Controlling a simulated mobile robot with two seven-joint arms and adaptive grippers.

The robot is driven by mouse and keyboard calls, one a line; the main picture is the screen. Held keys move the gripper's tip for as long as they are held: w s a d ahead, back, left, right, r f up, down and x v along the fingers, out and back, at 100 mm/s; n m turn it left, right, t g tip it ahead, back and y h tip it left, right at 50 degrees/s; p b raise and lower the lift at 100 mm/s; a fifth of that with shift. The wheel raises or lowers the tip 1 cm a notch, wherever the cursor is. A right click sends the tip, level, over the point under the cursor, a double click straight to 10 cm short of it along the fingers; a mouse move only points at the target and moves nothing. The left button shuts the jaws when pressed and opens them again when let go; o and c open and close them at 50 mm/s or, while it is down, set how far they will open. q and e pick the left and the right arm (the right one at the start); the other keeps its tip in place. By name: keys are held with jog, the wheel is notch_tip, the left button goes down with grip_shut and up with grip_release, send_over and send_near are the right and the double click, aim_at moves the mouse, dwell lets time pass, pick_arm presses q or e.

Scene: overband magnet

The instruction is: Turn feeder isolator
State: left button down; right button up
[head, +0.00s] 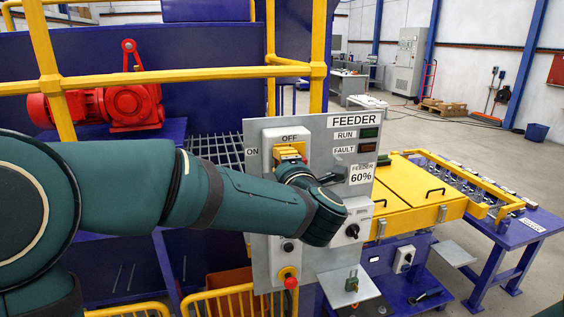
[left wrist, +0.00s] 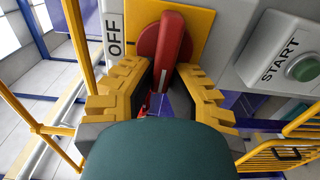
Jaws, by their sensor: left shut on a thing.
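The grey FEEDER panel (head: 340,133) stands in front of me in the head view, with an OFF label above and an ON label to the left of the feeder isolator. The isolator's red handle (left wrist: 163,50) shows in the left wrist view on a yellow plate (left wrist: 200,30). It runs roughly along the line of the OFF lettering (left wrist: 113,35). My left gripper (left wrist: 160,95) is shut on the red handle, its yellow stepped fingers on either side. In the head view my left gripper (head: 290,153) and arm hide the handle and part of the panel. My right gripper is not in view.
A green START button (left wrist: 302,68) is beside the isolator in the left wrist view. A red emergency button (head: 290,281) is low on the panel, and a black knob (head: 352,230) is right of my arm. Yellow railings (head: 170,75) stand at the left.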

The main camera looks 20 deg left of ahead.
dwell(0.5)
pick_arm(q)
jog(key=c, duration=1)
grip_release()
jog(key=shift+o, duration=0.2)
jog(key=v, duration=1.2)
